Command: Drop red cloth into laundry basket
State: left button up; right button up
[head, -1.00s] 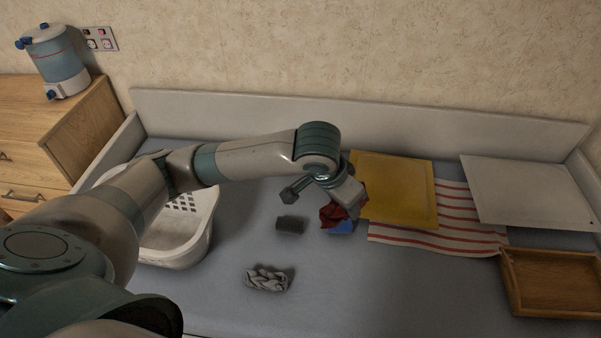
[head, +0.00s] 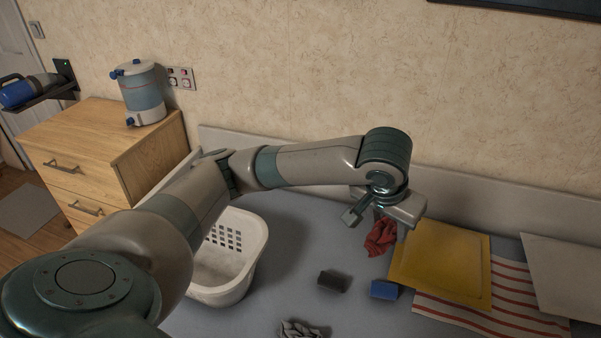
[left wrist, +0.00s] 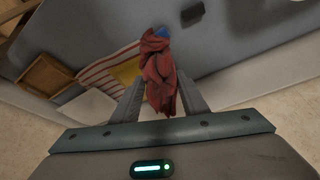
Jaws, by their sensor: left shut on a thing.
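The red cloth (head: 381,237) hangs crumpled from my left gripper (head: 391,222), above the table. In the left wrist view the cloth (left wrist: 160,70) is pinched between the two fingers of my left gripper (left wrist: 158,103), which is shut on it. The white laundry basket (head: 252,240) stands on the table to the left of the gripper, apart from it. My left arm hides part of the basket. The basket's visible inside looks empty. My right gripper is not in view.
A dark block (head: 333,281) and a blue block (head: 384,290) lie below the cloth. A patterned cloth (head: 300,329) lies at the front. A yellow board (head: 440,262) and striped cloth (head: 480,312) are at right. A wooden drawer unit (head: 105,150) stands left.

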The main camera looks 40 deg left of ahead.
aim_at(203, 276)
jog(key=k+j, duration=0.3)
jog(key=k+u, duration=0.1)
jog(key=u, duration=1.65)
jog(key=i+l+z, duration=0.1)
jog(key=i+z, duration=0.15)
